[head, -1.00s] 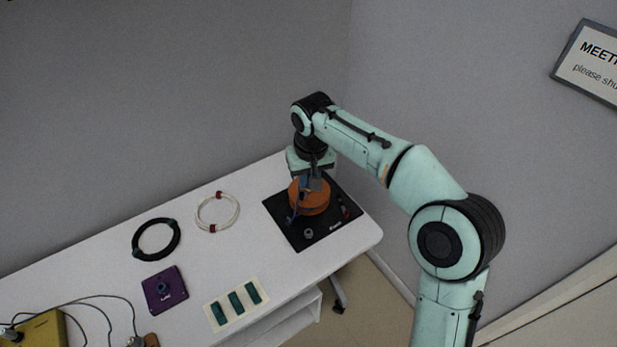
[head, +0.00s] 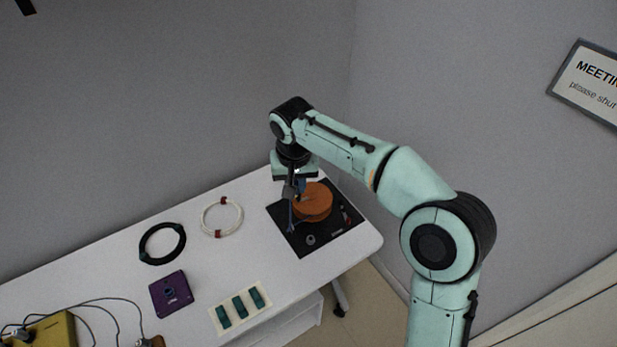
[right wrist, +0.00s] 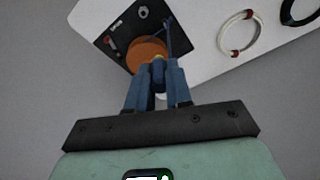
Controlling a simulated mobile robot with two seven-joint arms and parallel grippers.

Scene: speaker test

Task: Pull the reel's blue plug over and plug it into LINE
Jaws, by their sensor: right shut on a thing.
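The orange reel (head: 314,204) sits on a black mat (head: 301,247) at the table's right end; it also shows in the right wrist view (right wrist: 145,50). My right gripper (head: 293,192) is at the reel's left side, above the mat's back left part. In the right wrist view its blue fingers (right wrist: 159,75) are shut on a small blue piece with a yellow tip, taken to be the blue plug (right wrist: 158,64); the fingers hide most of it. A purple box (head: 172,301) with a round socket lies left on the table, its label too small to read. My left gripper is not in view.
A thin blue post (head: 291,218) stands on the mat beside the reel, close to my right gripper. A white coil (head: 205,229), a black coil (head: 143,252) and a pale strip with green blocks (head: 227,322) lie leftward. A yellow box (head: 58,330) with dark cables is front left.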

